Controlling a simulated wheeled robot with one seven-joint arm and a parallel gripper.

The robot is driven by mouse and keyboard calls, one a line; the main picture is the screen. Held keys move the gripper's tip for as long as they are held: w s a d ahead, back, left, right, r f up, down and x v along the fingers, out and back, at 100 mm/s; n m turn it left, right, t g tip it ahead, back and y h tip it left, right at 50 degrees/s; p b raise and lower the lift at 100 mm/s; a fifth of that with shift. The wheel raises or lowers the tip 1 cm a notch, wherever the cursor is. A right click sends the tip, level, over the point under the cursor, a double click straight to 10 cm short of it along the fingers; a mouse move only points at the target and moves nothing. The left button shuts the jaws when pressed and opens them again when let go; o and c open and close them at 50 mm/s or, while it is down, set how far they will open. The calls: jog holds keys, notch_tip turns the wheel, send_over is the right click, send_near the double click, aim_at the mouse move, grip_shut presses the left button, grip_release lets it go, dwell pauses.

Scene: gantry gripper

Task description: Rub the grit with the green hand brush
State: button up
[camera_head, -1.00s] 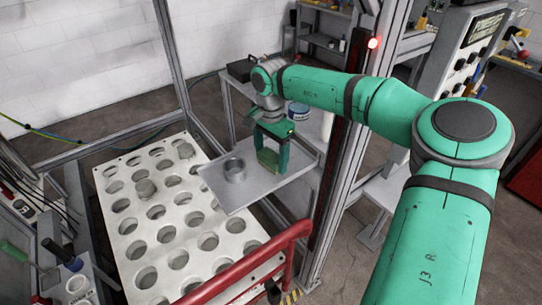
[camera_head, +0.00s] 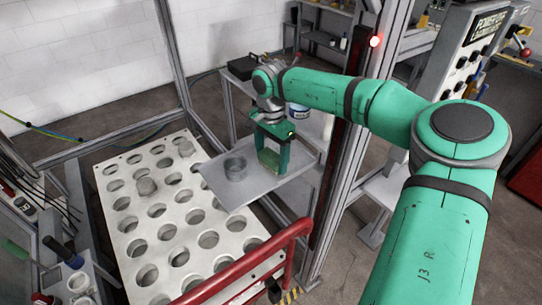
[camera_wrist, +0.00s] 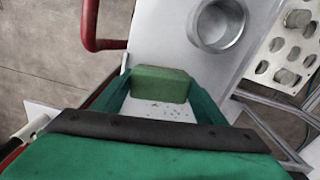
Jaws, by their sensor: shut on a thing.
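My gripper (camera_head: 272,158) is low over the grey metal tray (camera_head: 225,200), with its fingers pointing down. It is shut on the green hand brush (camera_wrist: 162,84), a dull green block between the fingertips in the wrist view. The brush (camera_head: 270,160) is partly hidden by the fingers in the head view. I cannot tell whether its underside touches the tray. The grit (camera_wrist: 166,109) shows as small dark specks on the pale tray surface beside the brush, between the fingers. In the head view I cannot make out the grit.
A white plate with several round holes (camera_head: 150,240) lies left of the tray. A red rail (camera_head: 255,262) runs in front, and a metal upright (camera_head: 340,140) stands to the right.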

jog(key=shift+a+f, duration=0.1)
jog(key=shift+f, duration=0.25)
jog(key=shift+w+d, duration=0.15)
jog(key=shift+d, duration=0.15)
jog(key=shift+w+d, duration=0.4)
jog(key=shift+d, duration=0.4)
jog(key=shift+w+d, duration=0.5)
